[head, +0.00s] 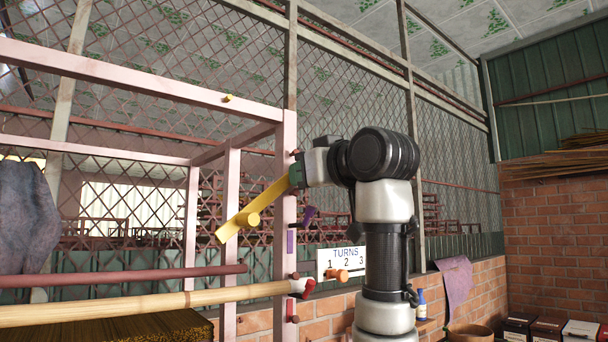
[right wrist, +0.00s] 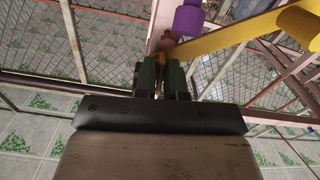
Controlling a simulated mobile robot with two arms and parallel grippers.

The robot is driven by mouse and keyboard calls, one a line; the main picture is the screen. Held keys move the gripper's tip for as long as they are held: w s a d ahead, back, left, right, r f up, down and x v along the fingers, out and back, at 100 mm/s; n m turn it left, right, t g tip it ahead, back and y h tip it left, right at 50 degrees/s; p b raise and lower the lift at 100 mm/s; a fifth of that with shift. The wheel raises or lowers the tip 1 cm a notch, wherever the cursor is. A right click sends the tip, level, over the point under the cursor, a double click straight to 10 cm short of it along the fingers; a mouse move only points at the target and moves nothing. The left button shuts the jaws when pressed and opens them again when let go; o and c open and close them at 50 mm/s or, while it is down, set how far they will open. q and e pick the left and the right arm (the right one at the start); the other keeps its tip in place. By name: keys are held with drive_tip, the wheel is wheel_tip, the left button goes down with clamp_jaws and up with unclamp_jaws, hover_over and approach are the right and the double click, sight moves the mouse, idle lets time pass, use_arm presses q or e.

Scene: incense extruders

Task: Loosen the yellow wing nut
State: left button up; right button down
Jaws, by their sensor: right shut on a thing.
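The yellow wing nut (head: 262,205) shows in the head view as a long flat yellow bar with a round knob, slanting down to the left in front of a pink post. My right gripper (head: 297,176) is shut on the bar's upper right end. In the right wrist view, the green-tipped fingers of my right gripper (right wrist: 160,76) close around a thin yellow edge, and the yellow bar (right wrist: 225,36) runs off to the upper right. The bar's mounting is hidden. My left gripper is not in view.
A pink frame post (head: 286,230) stands just behind the bar. A purple piece (head: 308,214) and an orange knob (head: 341,275) sit near it, by a white "TURNS 1 2 3" sign (head: 330,259). A wooden pole (head: 150,306) and a dark red bar (head: 120,276) cross low at left.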

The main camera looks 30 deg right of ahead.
drive_tip(key=c, duration=1.2)
unclamp_jaws()
drive_tip(key=shift+s, duration=0.1)
drive_tip(key=shift+s+f+b, duration=0.1)
drive_tip(key=shift+s+b, duration=0.3)
drive_tip(key=s+b, duration=0.4)
drive_tip(key=s, duration=0.5)
drive_tip(key=shift+s+d, duration=0.4)
drive_tip(key=shift+d, duration=0.05)
